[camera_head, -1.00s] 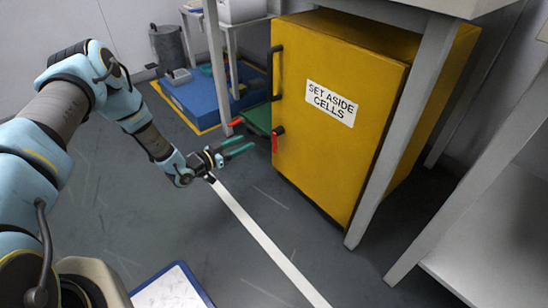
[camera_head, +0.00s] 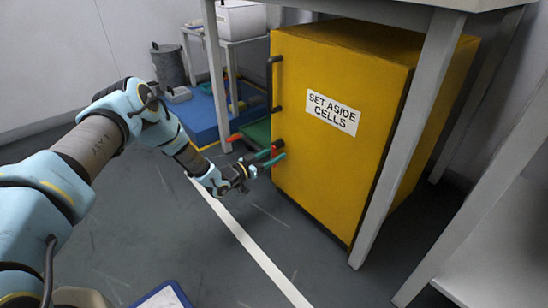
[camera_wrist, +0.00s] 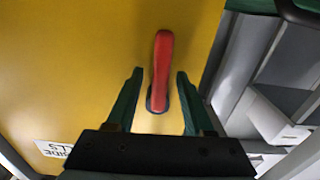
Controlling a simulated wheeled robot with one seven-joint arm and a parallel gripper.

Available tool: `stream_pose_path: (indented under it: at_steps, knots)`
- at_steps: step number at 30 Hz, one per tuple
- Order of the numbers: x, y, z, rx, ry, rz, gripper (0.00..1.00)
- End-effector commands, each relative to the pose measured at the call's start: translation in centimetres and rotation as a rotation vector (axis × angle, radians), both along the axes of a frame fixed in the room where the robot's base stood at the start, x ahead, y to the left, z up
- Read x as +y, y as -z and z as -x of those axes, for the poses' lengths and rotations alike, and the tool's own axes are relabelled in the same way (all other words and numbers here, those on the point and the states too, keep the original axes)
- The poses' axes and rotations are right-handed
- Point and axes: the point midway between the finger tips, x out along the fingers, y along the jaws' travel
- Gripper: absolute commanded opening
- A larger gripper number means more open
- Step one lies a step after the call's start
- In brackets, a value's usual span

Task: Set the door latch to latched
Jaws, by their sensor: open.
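The door latch (camera_wrist: 162,65) is a red lever on a dark base, on the yellow cabinet door (camera_head: 325,190). In the wrist view it stands nearly upright in the picture, between my two green fingers. My gripper (camera_wrist: 157,100) is open, with one finger on each side of the lever's lower part and a visible gap on both sides. I cannot tell how far the fingertips are from the door. In the head view my gripper (camera_head: 274,155) is at the door's left edge, and its fingers partly hide the latch (camera_head: 279,144). The door looks closed.
A dark pull handle (camera_head: 272,85) is on the door above the latch. A white table leg (camera_head: 410,140) stands in front of the cabinet's right part. A green surface (camera_head: 257,134) and another red item (camera_head: 233,137) lie behind my gripper.

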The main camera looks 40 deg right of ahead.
Motion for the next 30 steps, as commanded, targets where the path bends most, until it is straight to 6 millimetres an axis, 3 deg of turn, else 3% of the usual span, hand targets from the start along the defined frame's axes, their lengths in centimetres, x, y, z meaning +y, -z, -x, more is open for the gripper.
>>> stream_pose_path:
  at_steps: [8, 22, 30]
  knots:
    - [-0.18, -0.03, -0.01, 0.000, 0.000, -0.001, 0.53]
    - [-0.14, -0.01, -0.02, 0.000, 0.000, -0.001, 0.01]
    - [-0.13, 0.00, -0.03, 0.000, -0.001, -0.001, 0.00]
